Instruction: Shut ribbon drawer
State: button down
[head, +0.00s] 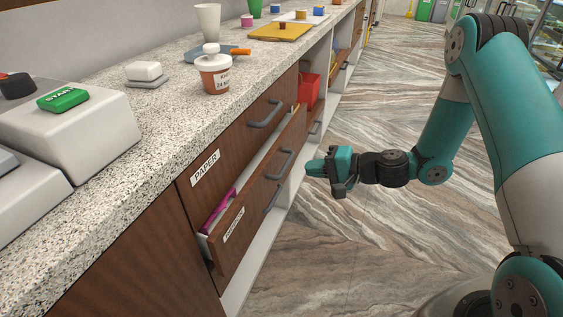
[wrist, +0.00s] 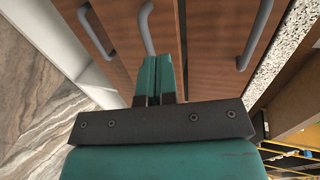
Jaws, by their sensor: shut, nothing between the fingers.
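In the head view, a wooden drawer (head: 252,212) below the one labelled PAPER (head: 205,168) stands pulled out, its white inside showing a magenta item (head: 218,208). Its own label (head: 234,225) is too small to read surely, so I cannot tell whether it is the ribbon drawer. It has a grey bar handle (head: 281,164). My gripper (head: 309,169) is shut and empty, pointing at the drawer fronts, to the right of that handle with a small gap apparent. In the wrist view my shut fingers (wrist: 159,60) point toward the drawer fronts, near a grey handle (wrist: 147,28).
The speckled counter (head: 160,140) above holds a lidded tub (head: 214,70), a green-topped box (head: 63,98) and several other items. Another handle (head: 272,200) sits lower. A red bin (head: 309,92) stands in the open shelf beyond. The marbled floor (head: 370,245) is clear.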

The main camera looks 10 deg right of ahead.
aim_at(268, 164)
jog(key=x, duration=0.6)
jog(key=r+x, duration=0.1)
jog(key=x, duration=0.2)
jog(key=shift+s+a, duration=0.1)
jog(key=shift+a, duration=0.2)
jog(key=shift+w+a, duration=0.1)
jog(key=shift+w, duration=0.1)
jog(key=shift+w, duration=0.1)
